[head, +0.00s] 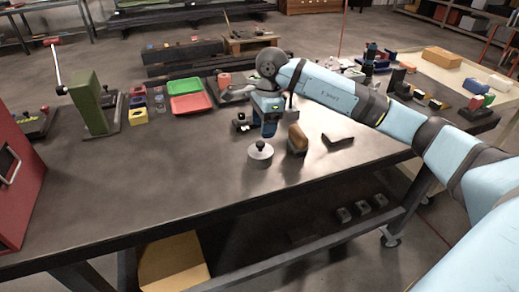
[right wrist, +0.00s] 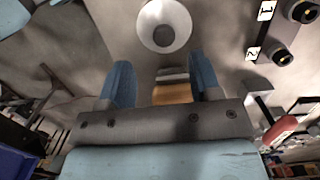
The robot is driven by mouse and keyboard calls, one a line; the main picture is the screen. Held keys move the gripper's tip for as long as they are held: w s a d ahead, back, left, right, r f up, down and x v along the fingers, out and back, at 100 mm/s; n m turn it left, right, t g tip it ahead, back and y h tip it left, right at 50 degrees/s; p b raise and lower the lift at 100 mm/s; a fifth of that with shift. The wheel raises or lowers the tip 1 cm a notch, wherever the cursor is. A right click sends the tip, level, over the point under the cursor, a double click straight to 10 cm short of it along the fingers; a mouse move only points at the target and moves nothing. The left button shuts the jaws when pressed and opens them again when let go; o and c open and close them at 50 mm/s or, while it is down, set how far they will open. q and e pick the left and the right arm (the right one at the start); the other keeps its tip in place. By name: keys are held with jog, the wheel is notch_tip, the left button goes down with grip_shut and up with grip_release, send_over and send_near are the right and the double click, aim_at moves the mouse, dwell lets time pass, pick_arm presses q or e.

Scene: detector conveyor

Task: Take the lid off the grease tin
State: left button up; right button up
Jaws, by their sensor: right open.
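The grease tin (head: 261,159) is a short grey round tin near the front middle of the table. Its lid (head: 260,152) is on, with a black knob on top. In the right wrist view the tin (right wrist: 178,14) is at the top centre, beyond the fingertips. My right gripper (head: 268,131) points down above and behind the tin, apart from it. Its blue fingers (right wrist: 159,62) are open with nothing gripped. My left gripper is out of view.
A black angle piece (head: 338,139) lies further right. Red (head: 189,104) and green trays are behind left. The table left of the tin is clear.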

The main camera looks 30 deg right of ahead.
aim_at(261, 143)
jog(key=shift+w+a+f+p, duration=0.1)
jog(key=shift+f, duration=1.05)
jog(key=shift+w+a+f+p, duration=0.1)
jog(key=shift+w+f, duration=0.05)
jog(key=shift+f, duration=1)
jog(key=shift+w+a+f+p, duration=0.1)
jog(key=shift+f, duration=1.05)
jog(key=c, duration=1)
jog(key=shift+r, duration=0.1)
